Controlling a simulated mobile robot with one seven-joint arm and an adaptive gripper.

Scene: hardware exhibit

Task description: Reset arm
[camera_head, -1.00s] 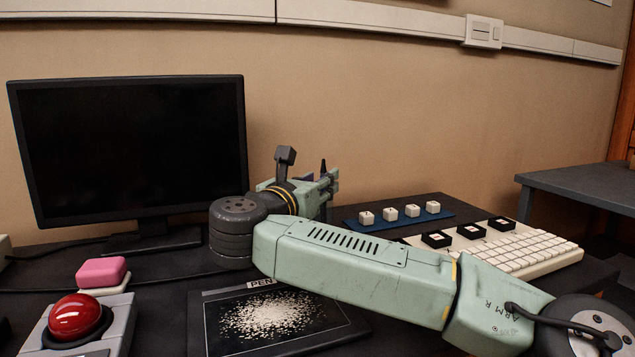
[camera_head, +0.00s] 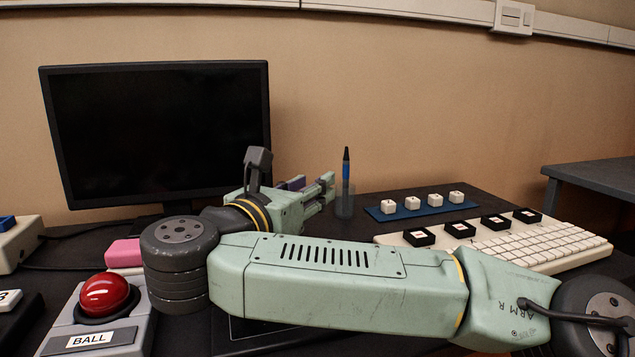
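My gripper (camera_head: 318,194) is at the end of my pale green arm, beyond the wrist and to the right of the monitor's lower edge. Its fingers point right, toward a blue and black pen (camera_head: 346,170) upright in a clear holder (camera_head: 344,203). The fingers appear small and partly overlapped by the wrist, so their opening is unclear. No held object can be made out. A purple patch shows behind the fingers; I cannot tell what it is. My forearm lies across the lower middle of the view and hides most of the black pad (camera_head: 262,334).
A black monitor (camera_head: 160,130) stands behind my arm. A red ball button (camera_head: 104,294) and pink block (camera_head: 124,253) are at left. White keycaps sit on a blue strip (camera_head: 450,208) beside a white keyboard (camera_head: 545,245) at right. A grey table (camera_head: 595,178) is further right.

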